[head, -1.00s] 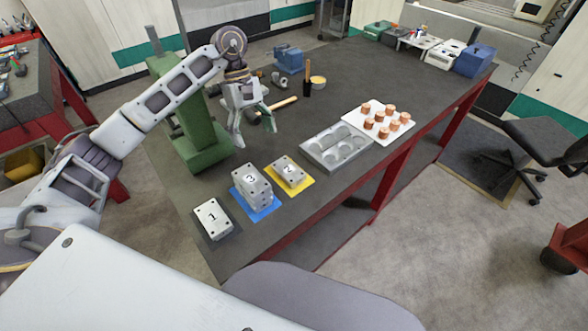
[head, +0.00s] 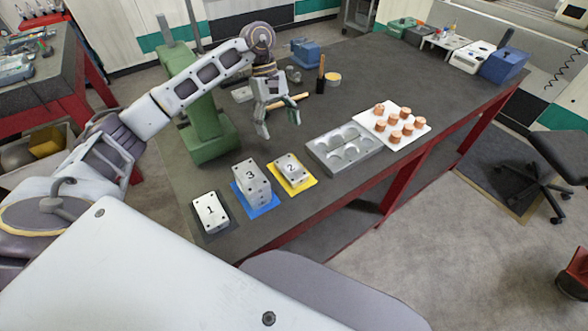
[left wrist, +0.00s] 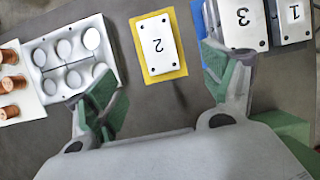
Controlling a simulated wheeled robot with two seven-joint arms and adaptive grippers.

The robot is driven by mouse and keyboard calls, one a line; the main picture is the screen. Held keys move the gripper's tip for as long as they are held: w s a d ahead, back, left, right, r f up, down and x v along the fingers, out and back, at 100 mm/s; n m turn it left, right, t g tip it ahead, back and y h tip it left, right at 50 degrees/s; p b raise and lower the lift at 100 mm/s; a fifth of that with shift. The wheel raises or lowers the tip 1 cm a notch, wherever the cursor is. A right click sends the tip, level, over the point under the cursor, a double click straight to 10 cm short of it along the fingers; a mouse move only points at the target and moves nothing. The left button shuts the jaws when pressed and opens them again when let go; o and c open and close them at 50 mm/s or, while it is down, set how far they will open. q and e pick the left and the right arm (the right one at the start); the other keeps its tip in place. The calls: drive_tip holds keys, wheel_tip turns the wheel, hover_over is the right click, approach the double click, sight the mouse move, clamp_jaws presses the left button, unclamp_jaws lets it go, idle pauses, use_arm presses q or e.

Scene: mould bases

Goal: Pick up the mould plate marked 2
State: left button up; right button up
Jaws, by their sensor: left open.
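The mould plate marked 2 (head: 292,168) is a pale metal block with corner holes, lying on a yellow mat (head: 304,185). In the left wrist view the plate (left wrist: 160,45) and yellow mat (left wrist: 180,68) show upper centre, ahead of and between my fingers. My left gripper (head: 279,122) is open and empty, above the table and behind the plate in the head view. It also shows in the left wrist view (left wrist: 156,82), with green-padded fingers spread and apart from the plate. My right gripper is not in view.
Plate 3 (head: 251,176) is stacked on a blue mat (head: 264,209), left of plate 2; plate 1 (head: 211,211) lies farther left. A tray with round recesses (head: 343,148) and a white board (head: 412,138) with copper cylinders are right. A green press (head: 207,125) stands behind.

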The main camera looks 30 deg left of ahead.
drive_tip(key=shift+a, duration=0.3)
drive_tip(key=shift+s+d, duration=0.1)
use_arm(q)
drive_tip(key=p, duration=0.1)
approach(291, 167)
drive_tip(key=shift+x, duration=1.2)
drive_tip(key=shift+s+d+f, duration=0.2)
drive_tip(key=shift+s+f, duration=0.05)
drive_tip(key=shift+f, duration=0.35)
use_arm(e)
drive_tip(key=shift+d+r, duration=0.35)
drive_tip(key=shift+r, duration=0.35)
use_arm(q)
drive_tip(key=shift+f, duration=0.15)
